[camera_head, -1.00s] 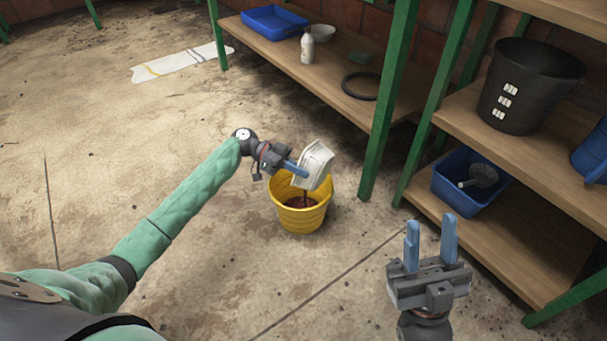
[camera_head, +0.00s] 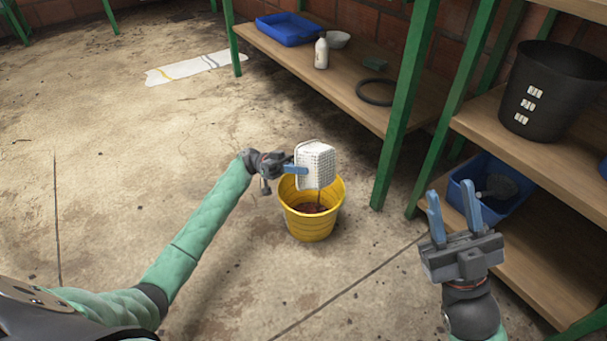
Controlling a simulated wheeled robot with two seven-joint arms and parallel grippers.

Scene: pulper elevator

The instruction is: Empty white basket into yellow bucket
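The white basket (camera_head: 316,164) is tipped steeply on its side over the yellow bucket (camera_head: 310,226). My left gripper (camera_head: 295,168) is shut on the basket's near-left side and holds it above the bucket's rim. A thin dark strand hangs from the basket's lower edge into the bucket. Dark reddish-brown contents (camera_head: 312,207) lie inside the bucket. The inside of the basket is hidden. The bucket stands upright on the floor. My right gripper (camera_head: 452,218) is open and empty at the right, apart from the bucket.
Wooden shelves on green posts (camera_head: 404,110) stand behind and to the right. They hold a blue tray (camera_head: 288,27), a white bottle (camera_head: 321,52), a black ring (camera_head: 377,92), a black bucket (camera_head: 552,95) and a blue bin (camera_head: 462,180). The floor left of the yellow bucket is clear.

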